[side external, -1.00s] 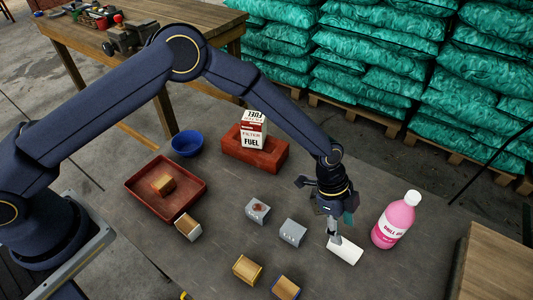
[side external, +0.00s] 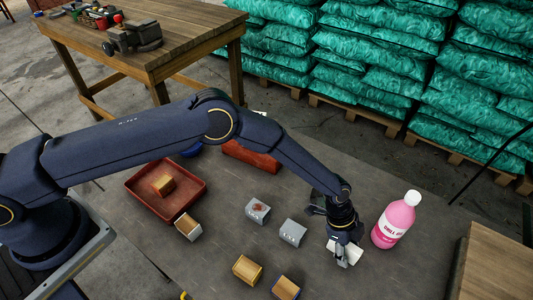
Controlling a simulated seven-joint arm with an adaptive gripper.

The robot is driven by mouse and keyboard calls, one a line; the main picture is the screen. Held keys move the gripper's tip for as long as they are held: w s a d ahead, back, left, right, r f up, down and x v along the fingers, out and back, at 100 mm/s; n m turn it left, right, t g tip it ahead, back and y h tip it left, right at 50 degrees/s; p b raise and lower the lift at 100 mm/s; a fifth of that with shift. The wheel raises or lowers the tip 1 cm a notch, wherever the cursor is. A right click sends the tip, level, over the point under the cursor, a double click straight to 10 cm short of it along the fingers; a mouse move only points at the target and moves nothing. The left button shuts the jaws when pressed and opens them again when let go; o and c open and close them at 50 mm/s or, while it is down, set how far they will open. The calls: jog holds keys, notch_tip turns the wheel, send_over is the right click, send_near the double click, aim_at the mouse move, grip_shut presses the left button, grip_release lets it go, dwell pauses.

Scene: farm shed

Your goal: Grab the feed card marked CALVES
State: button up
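A white block-like card (side external: 355,250) lies on the grey table left of the pink bottle. No marking can be read on it, so I cannot tell whether it is the CALVES card. My gripper (side external: 343,260) points down right over this white piece and hides much of it. The fingers are small and overlap it, so I cannot tell whether they are open, shut or touching it. No other feed card with readable CALVES lettering shows.
The pink bottle (side external: 396,220) stands close right of my gripper. Two grey blocks (side external: 292,232) and several wooden blocks (side external: 247,270) lie to the left. A red tray (side external: 140,184) holds one wooden block. A red brick (side external: 250,157) and blue bowl (side external: 192,150) are partly hidden behind my arm.

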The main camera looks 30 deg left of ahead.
grip_shut()
dwell(0.4)
